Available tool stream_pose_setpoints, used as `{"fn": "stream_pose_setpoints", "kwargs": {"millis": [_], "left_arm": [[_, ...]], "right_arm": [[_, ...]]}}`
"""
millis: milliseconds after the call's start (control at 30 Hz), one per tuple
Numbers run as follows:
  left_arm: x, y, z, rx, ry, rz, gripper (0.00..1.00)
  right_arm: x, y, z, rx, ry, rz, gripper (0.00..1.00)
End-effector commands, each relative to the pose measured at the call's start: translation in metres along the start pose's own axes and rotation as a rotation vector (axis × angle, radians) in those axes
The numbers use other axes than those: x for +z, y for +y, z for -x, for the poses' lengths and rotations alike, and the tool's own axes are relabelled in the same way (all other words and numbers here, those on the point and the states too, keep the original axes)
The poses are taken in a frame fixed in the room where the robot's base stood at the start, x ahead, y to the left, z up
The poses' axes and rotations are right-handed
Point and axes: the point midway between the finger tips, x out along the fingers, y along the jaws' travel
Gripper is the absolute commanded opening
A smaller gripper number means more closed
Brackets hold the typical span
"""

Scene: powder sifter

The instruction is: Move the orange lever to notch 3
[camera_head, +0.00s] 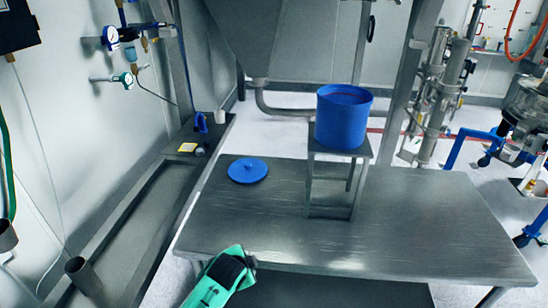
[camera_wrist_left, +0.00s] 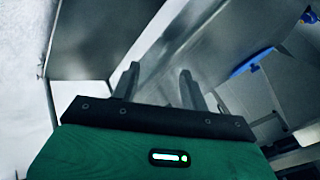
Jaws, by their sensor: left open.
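I cannot make out the orange lever or its notches in either view. My left gripper (camera_head: 242,258) is teal with dark fingers and is at the front left edge of the metal table (camera_head: 420,225) in the head view. In the left wrist view its two dark fingers (camera_wrist_left: 159,80) stand apart, with nothing between them. Grey metal surfaces lie beyond the fingers. My right gripper is not in view.
A blue bucket (camera_head: 343,122) stands on a small metal stand (camera_head: 338,158) on the table. A blue lid (camera_head: 248,170) lies flat to its left. Gauges (camera_head: 111,36) and pipes are on the left wall. The table's front right is clear.

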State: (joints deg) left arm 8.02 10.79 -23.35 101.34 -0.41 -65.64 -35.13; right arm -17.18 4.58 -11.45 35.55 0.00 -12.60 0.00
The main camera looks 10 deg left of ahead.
Motion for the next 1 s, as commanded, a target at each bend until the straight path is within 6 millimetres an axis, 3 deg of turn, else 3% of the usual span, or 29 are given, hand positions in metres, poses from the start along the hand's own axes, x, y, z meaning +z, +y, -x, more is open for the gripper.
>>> {"fn": "stream_pose_setpoints", "kwargs": {"millis": [167, 367, 500, 700, 1000], "left_arm": [[-0.052, -0.060, 0.028, -0.093, 0.050, -0.177, 0.45], [-0.126, -0.143, 0.085, -0.252, 0.087, -0.472, 0.45], [-0.175, -0.196, 0.137, -0.380, 0.082, -0.691, 0.45], [-0.235, -0.258, 0.221, -0.570, 0.024, -0.994, 0.45], [-0.303, -0.322, 0.360, -0.850, -0.182, -1.408, 0.45]], "right_arm": [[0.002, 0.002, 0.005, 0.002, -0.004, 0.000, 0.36], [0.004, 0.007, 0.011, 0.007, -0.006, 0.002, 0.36], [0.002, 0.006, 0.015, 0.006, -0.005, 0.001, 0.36], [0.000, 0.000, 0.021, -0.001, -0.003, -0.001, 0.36], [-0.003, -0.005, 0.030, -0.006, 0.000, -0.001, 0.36]]}}
